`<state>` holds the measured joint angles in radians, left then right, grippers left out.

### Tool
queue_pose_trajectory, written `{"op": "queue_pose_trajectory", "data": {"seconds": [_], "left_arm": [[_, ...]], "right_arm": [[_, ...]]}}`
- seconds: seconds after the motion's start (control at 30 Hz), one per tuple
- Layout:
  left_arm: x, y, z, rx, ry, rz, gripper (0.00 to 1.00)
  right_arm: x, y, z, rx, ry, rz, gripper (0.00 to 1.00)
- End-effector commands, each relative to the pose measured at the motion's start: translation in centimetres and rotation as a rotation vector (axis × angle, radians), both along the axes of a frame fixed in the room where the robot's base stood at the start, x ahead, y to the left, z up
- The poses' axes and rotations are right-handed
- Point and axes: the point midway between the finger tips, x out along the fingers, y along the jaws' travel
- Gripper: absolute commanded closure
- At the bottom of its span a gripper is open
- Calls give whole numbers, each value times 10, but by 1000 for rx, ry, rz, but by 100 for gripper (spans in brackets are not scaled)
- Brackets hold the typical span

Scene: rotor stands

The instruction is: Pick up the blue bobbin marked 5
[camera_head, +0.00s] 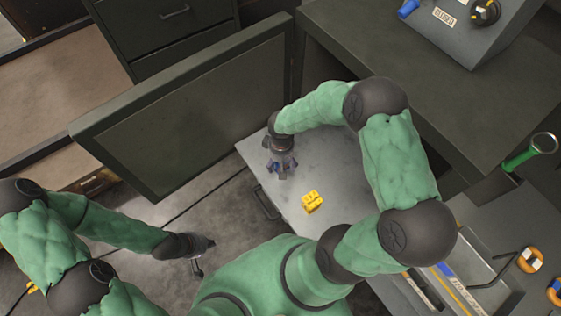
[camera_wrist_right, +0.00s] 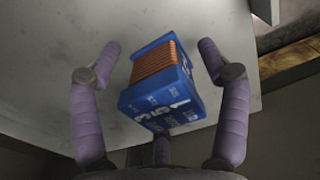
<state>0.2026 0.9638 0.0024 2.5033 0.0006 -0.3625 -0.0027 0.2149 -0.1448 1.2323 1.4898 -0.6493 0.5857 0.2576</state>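The blue bobbin (camera_wrist_right: 165,95) with a copper-coloured winding lies between the fingers of my right gripper (camera_wrist_right: 160,62) in the right wrist view. White marks, among them what looks like a 5, show on its near blue face. The two side fingers stand spread, with a gap visible on each side of it; a third finger shows partly below. In the head view my right gripper (camera_head: 281,164) points down over the grey worktop and mostly hides the bobbin. My left gripper (camera_head: 198,254) is low at the left, away from the worktop; its fingers are too small to read.
A yellow block-like part (camera_head: 312,202) lies on the grey worktop (camera_head: 330,168), right of my right gripper. A dark panel (camera_head: 195,110) stands along its left side. A green tube (camera_head: 530,152) and a grey tray (camera_head: 505,300) are at the right.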

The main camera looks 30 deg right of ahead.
Motion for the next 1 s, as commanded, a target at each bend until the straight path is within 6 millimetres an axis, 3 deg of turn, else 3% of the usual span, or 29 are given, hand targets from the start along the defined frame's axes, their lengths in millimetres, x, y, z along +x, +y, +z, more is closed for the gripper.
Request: {"op": "queue_pose_trajectory", "data": {"seconds": [0.03,0.2,0.67,0.87,1.0], "left_arm": [[0,0,0,0,0,0,100],[0,0,0,0,0,0,100],[0,0,2,0,0,0,100],[0,0,7,0,0,0,100],[0,0,12,0,0,0,100]], "right_arm": [[0,0,0,0,0,0,44],[-1,0,0,0,2,1,89],[-1,1,8,0,3,1,89],[0,1,36,-1,-2,1,89],[-9,23,63,-2,-4,7,89]]}}
